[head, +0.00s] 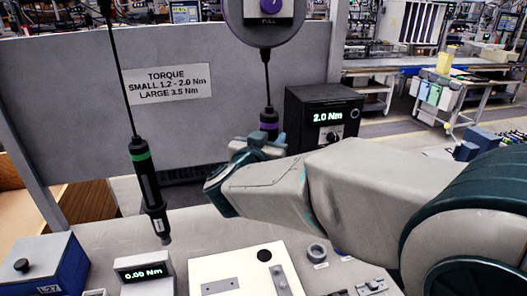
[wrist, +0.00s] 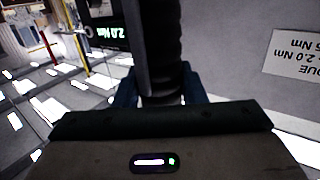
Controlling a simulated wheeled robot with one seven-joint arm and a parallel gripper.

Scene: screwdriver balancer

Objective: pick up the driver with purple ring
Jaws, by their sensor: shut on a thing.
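The driver with the purple ring (head: 268,123) hangs upright on a cable below a round balancer (head: 262,14) in the head view. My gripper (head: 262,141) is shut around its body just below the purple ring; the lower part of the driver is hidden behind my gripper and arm. In the wrist view, the dark ribbed driver (wrist: 166,80) stands between the blue fingers of my gripper (wrist: 160,98). A second driver with a green ring (head: 140,155) hangs on a cable at the left, apart from my gripper.
A controller box (head: 325,117) reading 2.0 Nm stands just right of the held driver. A grey panel with a torque sign (head: 167,83) is behind. A 0.00 Nm display (head: 144,272), a blue box (head: 47,266) and a white plate (head: 240,272) are on the bench.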

